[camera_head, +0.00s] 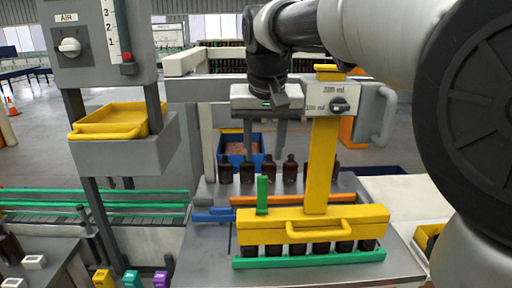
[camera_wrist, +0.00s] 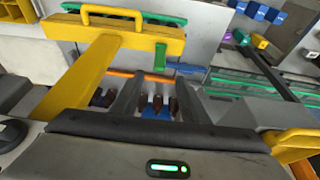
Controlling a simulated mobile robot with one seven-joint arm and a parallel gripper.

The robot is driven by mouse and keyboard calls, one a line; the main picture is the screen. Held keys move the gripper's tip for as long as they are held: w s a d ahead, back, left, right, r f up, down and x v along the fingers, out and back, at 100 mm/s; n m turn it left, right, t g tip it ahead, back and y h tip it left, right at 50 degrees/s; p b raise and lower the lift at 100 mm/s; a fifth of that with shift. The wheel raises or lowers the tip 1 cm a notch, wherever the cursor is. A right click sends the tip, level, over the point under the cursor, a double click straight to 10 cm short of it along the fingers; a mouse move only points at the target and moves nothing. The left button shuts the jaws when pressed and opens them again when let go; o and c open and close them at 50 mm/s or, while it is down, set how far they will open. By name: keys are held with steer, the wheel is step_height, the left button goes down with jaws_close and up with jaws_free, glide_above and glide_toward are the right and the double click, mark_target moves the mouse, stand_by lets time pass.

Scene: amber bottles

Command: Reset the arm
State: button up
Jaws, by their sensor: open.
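My gripper (camera_head: 265,138) hangs from my arm in the upper middle of the head view, fingers pointing down. It is open, with nothing between its fingers. In the wrist view its two dark fingers (camera_wrist: 158,88) stand apart, and amber bottles (camera_wrist: 158,103) show beyond the gap. In the head view a row of amber bottles (camera_head: 290,169) stands on the grey bench below the fingertips. My gripper appears close to the grey box with a knob (camera_head: 340,104) on the yellow post; I cannot tell the exact gap.
The yellow post (camera_head: 322,165) carries a yellow block with a handle (camera_head: 300,224) over several bottles behind a green rail (camera_head: 310,258). A blue bin (camera_head: 237,150) stands behind the bottle row. A grey machine with a yellow tray (camera_head: 110,120) stands left, beside green-railed conveyors (camera_head: 95,207).

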steer(key=s+d+f, duration=0.3)
steer(key=s, duration=0.4)
steer(key=s+d+f+t, duration=0.1)
steer(key=s+d+f, duration=0.2)
steer(key=s, duration=0.5)
steer(key=s+d+f, duration=0.4)
steer(key=s, duration=0.3)
steer(key=shift+s+f+t, duration=0.15)
steer(key=shift+s+t, duration=0.05)
steer(key=shift+t, duration=0.2)
